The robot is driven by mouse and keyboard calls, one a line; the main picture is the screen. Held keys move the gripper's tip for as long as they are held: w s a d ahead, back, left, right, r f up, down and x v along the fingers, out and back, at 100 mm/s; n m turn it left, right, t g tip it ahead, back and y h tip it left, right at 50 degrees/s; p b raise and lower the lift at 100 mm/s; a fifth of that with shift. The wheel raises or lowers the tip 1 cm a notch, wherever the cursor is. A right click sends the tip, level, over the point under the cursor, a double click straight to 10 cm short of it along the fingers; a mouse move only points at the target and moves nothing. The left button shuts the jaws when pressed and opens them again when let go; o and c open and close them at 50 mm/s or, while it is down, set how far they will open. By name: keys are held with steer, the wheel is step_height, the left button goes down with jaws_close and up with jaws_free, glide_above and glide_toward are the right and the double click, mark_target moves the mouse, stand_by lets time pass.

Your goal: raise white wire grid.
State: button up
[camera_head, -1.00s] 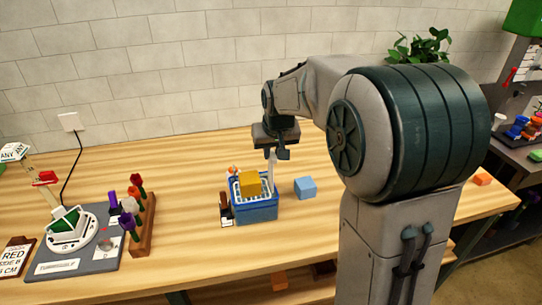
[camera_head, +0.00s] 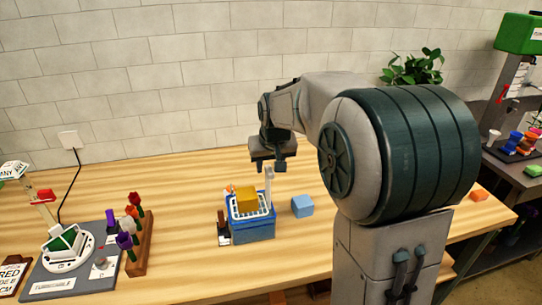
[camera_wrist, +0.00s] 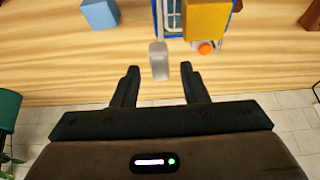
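The white wire grid (camera_head: 262,209) lies at the top of a blue bin (camera_head: 253,232), with a yellow block (camera_head: 246,200) on it. A pale upright post (camera_head: 268,178) stands at the grid's back right edge. My gripper (camera_head: 272,167) is above and beside the post's top in the head view. In the wrist view my gripper (camera_wrist: 160,85) is open, its two dark fingers wide apart. The post's grey top (camera_wrist: 159,60) lies just ahead of the gap between them, not clasped. The yellow block (camera_wrist: 205,18) hides part of the grid there.
A blue cube (camera_head: 302,206) sits right of the bin. A small dark and white item (camera_head: 222,228) stands at its left, and an orange round thing (camera_wrist: 205,47) by the block. A flower rack (camera_head: 140,240) and turntable (camera_head: 68,245) are at left. Table between is clear.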

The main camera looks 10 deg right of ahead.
steer(key=b+v, duration=0.1)
steer(key=v, duration=1.2)
steer(key=shift+r, duration=0.3)
steer(key=shift+s, duration=0.1)
steer(key=s+f, duration=0.8)
steer(key=s, duration=0.3)
steer(key=s+f+g, duration=0.1)
steer(key=s+f, duration=0.7)
steer(key=s, duration=0.3)
steer(key=shift+s, duration=0.2)
